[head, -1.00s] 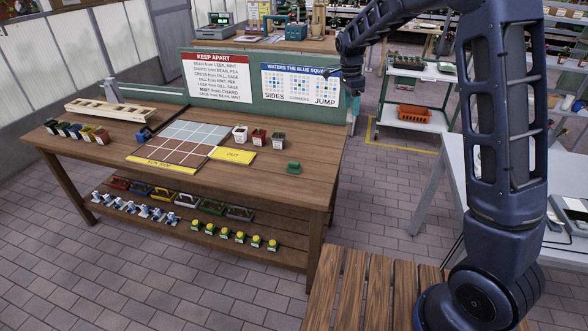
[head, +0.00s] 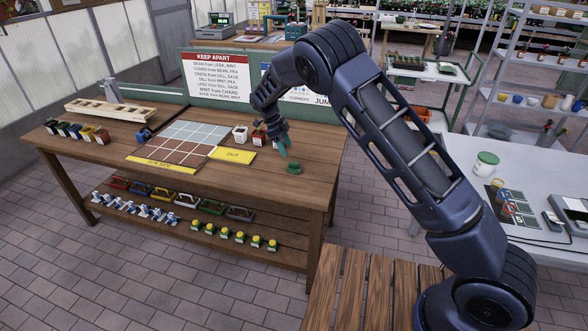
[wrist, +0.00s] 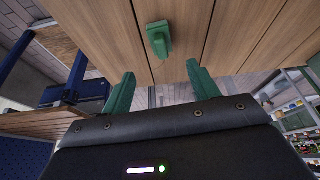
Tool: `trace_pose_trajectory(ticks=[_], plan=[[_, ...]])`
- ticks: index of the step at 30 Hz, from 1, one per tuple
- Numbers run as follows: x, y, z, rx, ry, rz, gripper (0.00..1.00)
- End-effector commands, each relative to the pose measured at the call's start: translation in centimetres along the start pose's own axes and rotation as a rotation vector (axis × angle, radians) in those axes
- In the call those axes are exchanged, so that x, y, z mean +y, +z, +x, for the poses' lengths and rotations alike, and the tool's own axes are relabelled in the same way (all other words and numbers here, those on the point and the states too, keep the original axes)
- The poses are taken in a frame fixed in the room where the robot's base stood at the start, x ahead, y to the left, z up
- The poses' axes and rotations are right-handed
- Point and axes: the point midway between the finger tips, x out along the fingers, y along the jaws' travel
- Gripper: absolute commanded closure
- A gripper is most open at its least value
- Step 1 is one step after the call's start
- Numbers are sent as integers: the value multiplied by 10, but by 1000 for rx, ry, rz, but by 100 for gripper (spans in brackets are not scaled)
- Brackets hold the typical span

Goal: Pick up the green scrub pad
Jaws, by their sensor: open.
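The green scrub pad (head: 294,167) lies on the wooden workbench near its right end. In the wrist view the pad (wrist: 159,40) shows as a small green block with a raised grip, ahead of and between the fingers. My gripper (head: 284,146) is just above and behind the pad in the head view. In the wrist view my gripper (wrist: 160,86) has its two green fingers apart, with nothing between them. The fingers are not touching the pad.
Small pots (head: 259,137) stand left of my gripper, close to it. A yellow card (head: 233,155) and a gridded board (head: 172,151) lie further left. A sign board (head: 217,78) rises along the back edge. The bench around the pad is clear.

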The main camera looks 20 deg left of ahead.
Motion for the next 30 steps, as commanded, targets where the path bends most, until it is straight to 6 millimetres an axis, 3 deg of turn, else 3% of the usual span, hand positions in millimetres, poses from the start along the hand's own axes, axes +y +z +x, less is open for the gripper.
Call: trace_pose_trajectory(ticks=[10, 17, 27, 30], plan=[[0, 0, 44, 1, 2, -1, 40], [-1, 0, 58, 0, 1, -2, 40], [-4, 3, 100, 1, 3, -1, 40], [-4, 4, 104, -1, 1, -2, 40]])
